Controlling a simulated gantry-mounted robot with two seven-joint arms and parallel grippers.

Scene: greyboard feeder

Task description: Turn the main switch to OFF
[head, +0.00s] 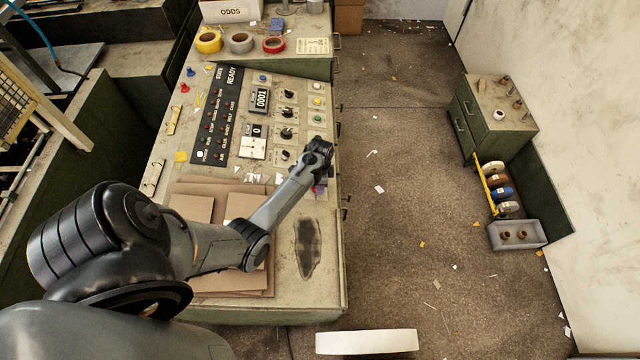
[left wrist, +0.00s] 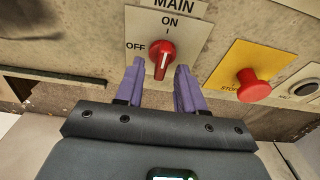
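The main switch (left wrist: 162,53) shows in the left wrist view as a red knob on a pale plate (left wrist: 190,35) marked MAIN, with ON above and OFF at the left. The knob's white line stands upright, towards ON. My left gripper (left wrist: 161,67) has two purple fingers, open and apart. Their tips lie just below the knob, one to its left and one to its right; I cannot tell whether they touch it. In the head view the left gripper (head: 319,189) is at the console's right edge, mostly hidden by my arm; the switch is not visible there. My right gripper is not in view.
A red stop button (left wrist: 252,86) on a yellow plate sits right of the switch. A dark slot (left wrist: 50,90) lies to the left. The console (head: 325,270) carries knobs, lamps and cardboard sheets (head: 193,206). The floor (head: 400,200) right of it is open.

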